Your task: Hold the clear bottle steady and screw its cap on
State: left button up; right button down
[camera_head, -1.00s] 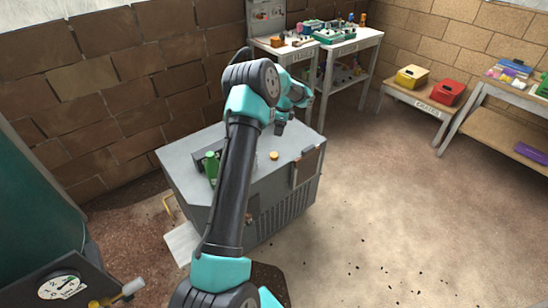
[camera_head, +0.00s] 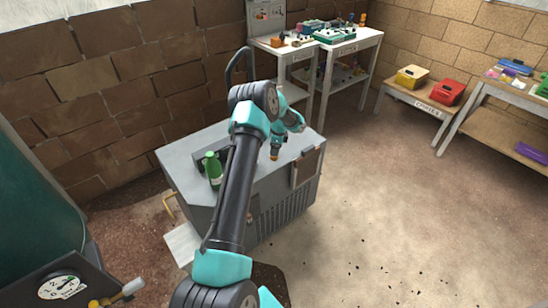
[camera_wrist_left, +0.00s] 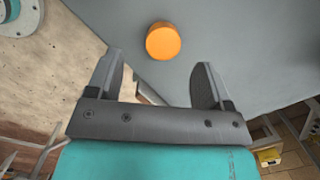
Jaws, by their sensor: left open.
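An orange cap (camera_wrist_left: 163,41) lies on the grey top of a box-shaped unit (camera_head: 185,160). In the left wrist view it sits just beyond my left gripper's fingertips, roughly centred between them. My left gripper (camera_wrist_left: 159,62) is open and empty, its two fingers apart. In the head view the left gripper (camera_head: 275,150) points down over the unit's top and largely covers the cap. A green bottle (camera_head: 213,170) stands upright on the unit, left of my arm. I cannot make out the clear bottle; my arm covers part of the unit's top. My right gripper is not in view.
A workbench (camera_head: 345,42) with tools stands behind the unit. A low bench with yellow (camera_head: 410,77) and red (camera_head: 447,92) crates is at the right. The floor right of the unit is mostly clear. A brick wall is behind.

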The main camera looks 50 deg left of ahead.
pick_arm(q)
jog(key=shift+f, duration=0.15)
jog(key=f, duration=0.5)
jog(key=shift+a, duration=0.35)
jog(key=shift+r, duration=0.1)
jog(key=shift+c, duration=0.5)
jog(key=c, duration=0.9)
